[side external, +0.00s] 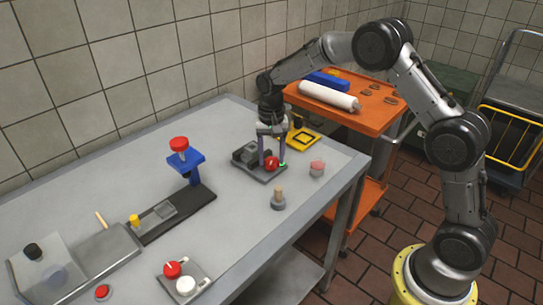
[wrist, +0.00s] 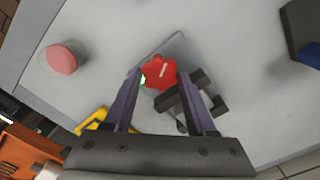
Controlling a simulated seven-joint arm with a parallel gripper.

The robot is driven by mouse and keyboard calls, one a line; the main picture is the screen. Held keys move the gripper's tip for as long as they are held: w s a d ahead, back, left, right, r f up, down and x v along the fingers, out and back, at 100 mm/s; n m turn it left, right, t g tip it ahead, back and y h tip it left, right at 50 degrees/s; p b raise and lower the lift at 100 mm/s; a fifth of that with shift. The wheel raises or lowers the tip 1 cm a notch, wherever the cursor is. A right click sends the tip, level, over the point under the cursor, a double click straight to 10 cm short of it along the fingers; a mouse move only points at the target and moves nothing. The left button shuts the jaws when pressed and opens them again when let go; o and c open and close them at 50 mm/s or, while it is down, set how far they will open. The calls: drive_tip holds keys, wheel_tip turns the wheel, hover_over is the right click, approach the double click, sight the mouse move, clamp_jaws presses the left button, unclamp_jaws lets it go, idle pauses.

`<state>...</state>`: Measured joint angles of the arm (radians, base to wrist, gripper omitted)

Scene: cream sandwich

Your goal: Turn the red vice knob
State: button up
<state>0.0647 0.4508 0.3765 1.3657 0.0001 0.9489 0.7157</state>
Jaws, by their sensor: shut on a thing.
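The red vice knob (side external: 271,163) is at the front of a small dark grey vice (side external: 247,153) on the grey table. My gripper (side external: 273,160) reaches down over it with one finger on each side. The dark vice jaws (wrist: 187,95) show beside the knob, partly behind one finger. A small green spot shows beside the knob.
A clear pot with a pink-red top (side external: 317,168) and a grey peg base (side external: 278,198) stand close by. A blue press with a red knob (side external: 180,145) is to the left. A yellow square item (side external: 302,139) lies behind. An orange cart (side external: 350,115) stands beyond the table.

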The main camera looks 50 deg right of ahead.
drive_tip(key=shift+r, duration=0.1)
idle(0.3)
drive_tip(key=o, duration=1.4)
drive_tip(key=shift+c, duration=0.2)
